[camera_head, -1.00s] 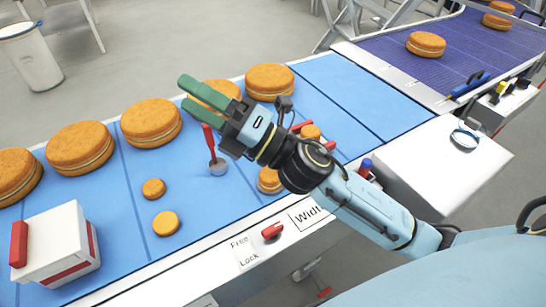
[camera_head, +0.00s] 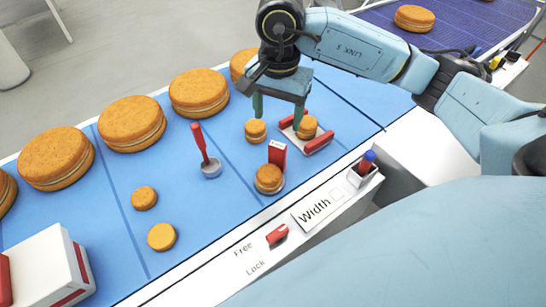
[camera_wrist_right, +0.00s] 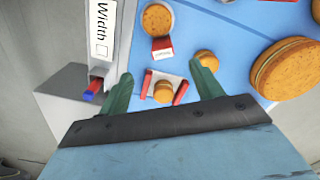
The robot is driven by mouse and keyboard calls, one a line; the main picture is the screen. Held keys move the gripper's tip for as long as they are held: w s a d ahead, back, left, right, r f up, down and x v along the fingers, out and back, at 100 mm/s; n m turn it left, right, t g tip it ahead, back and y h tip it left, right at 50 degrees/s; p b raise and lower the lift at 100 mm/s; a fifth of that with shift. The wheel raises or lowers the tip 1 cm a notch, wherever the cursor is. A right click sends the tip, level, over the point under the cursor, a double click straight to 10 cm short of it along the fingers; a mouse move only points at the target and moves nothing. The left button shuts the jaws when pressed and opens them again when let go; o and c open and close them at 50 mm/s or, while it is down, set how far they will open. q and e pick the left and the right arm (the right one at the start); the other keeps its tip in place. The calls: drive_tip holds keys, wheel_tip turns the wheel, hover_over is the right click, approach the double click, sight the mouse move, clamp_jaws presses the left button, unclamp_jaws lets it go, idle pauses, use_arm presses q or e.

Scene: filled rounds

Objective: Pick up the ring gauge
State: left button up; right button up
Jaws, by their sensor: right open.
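My right gripper (camera_head: 277,110) is open and empty, pointing down above the blue belt. In the right wrist view its fingers (camera_wrist_right: 163,88) stand wide apart. Between them, below, shows a pale holder with two red side bars (camera_wrist_right: 180,92) and a small orange round (camera_wrist_right: 163,92) on it. My left gripper is not in view.
A small round (camera_head: 255,130) lies below the fingers. Another round (camera_head: 268,178) sits by a red tag (camera_head: 277,153). A red-handled tool (camera_head: 204,150) stands left. Large rounds (camera_head: 130,124) line the far edge. A white box (camera_head: 40,262) stands at lower left.

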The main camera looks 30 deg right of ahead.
sight(276, 148)
drive_tip(key=shift+w+f+p, duration=0.2)
drive_tip(key=shift+f+p, duration=0.55)
drive_tip(key=shift+f, duration=5.85)
drive_tip(key=shift+c, duration=0.4)
drive_tip(key=c, duration=1.1)
wheel_tip(276, 148, up, 18)
drive_tip(key=p, duration=0.9)
